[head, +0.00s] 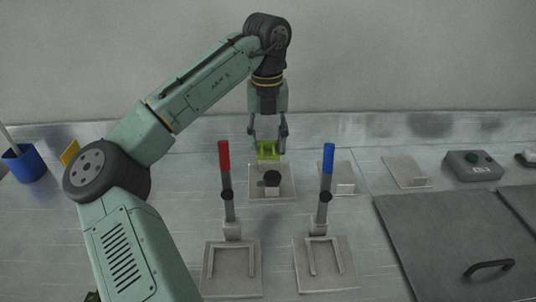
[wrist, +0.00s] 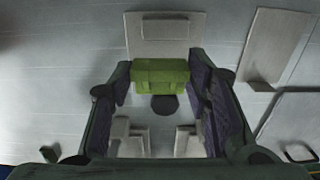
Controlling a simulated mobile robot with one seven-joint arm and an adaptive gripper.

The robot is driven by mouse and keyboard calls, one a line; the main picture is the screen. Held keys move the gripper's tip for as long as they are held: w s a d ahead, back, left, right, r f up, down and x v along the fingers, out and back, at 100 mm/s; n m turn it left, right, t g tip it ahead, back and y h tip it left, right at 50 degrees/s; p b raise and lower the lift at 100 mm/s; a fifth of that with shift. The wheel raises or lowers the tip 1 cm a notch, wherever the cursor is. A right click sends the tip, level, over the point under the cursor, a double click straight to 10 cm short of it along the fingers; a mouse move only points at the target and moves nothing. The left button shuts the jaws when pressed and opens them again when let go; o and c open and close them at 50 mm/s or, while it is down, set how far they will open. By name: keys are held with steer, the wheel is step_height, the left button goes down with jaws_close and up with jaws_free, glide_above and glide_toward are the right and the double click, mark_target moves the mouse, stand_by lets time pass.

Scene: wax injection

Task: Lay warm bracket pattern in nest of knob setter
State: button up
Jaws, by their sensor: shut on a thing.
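My gripper (head: 268,140) is shut on a yellow-green bracket pattern (head: 268,152). In the wrist view the bracket (wrist: 160,75) sits between the two finger pads. It is held in the air over a pale fixture (head: 286,190) with a dark round knob (head: 271,178), which looks like the knob setter. The bracket appears apart from the fixture, though the gap is hard to judge. In the wrist view the dark knob (wrist: 164,104) shows just below the bracket. The fixture's nest is partly hidden by the bracket.
A red-handled lever (head: 224,165) and a blue-handled lever (head: 328,165) stand upright in front, on pale plates. Plainer pale fixtures (head: 405,170) lie to the right.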

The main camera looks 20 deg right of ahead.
mark_target(268, 148)
steer(key=shift+f+p, duration=0.4)
steer(key=shift+f, duration=1.95)
steer(key=shift+f, duration=0.35)
steer(key=shift+f, duration=0.25)
steer(key=o, duration=1.1)
steer(key=shift+r, duration=0.1)
step_height(268, 148, up, 13)
steer(key=shift+r+b, duration=0.1)
steer(key=shift+b, duration=0.45)
